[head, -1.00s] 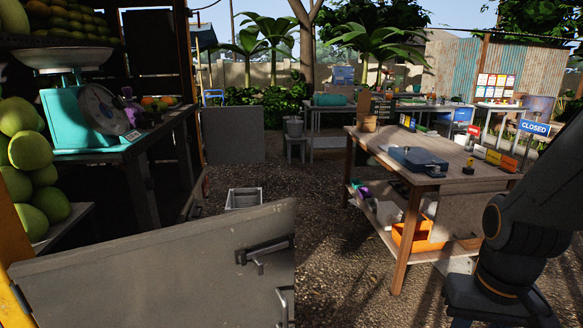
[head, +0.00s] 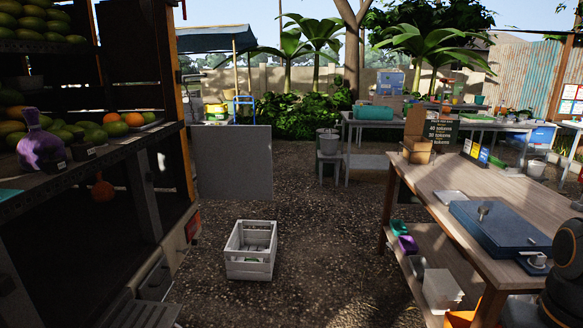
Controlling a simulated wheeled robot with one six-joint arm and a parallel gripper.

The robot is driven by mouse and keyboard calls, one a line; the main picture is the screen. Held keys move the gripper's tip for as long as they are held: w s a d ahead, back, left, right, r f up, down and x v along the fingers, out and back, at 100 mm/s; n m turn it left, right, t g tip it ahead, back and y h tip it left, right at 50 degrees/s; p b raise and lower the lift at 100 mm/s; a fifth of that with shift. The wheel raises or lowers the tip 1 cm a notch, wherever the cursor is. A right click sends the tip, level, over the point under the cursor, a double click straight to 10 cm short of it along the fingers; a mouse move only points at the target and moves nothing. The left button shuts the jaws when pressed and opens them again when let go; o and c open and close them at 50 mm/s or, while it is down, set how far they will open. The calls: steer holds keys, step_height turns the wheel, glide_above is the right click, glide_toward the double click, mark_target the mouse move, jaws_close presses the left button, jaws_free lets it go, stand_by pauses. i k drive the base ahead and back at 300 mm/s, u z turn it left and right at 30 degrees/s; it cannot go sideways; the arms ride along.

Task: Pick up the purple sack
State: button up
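The purple sack (head: 41,147) stands upright on the fruit truck's dark shelf (head: 100,156) at the left of the head view. It is a rounded bag with a narrow tied neck. A small dark tag sits in front of it. My gripper is not in view; only a dark part of my own arm shows at the lower right edge.
A white crate (head: 250,262) sits on the gravel ahead. A wooden table (head: 440,185) with a blue case (head: 500,232) stands at the right. A grey panel (head: 232,163) stands beyond the truck. Mangoes and oranges (head: 133,119) lie behind the sack.

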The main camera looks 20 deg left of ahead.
mark_target(30, 151)
steer(key=i, duration=0.75)
steer(key=u, duration=1.75)
steer(key=i, duration=2.7)
steer(key=u, duration=3.2)
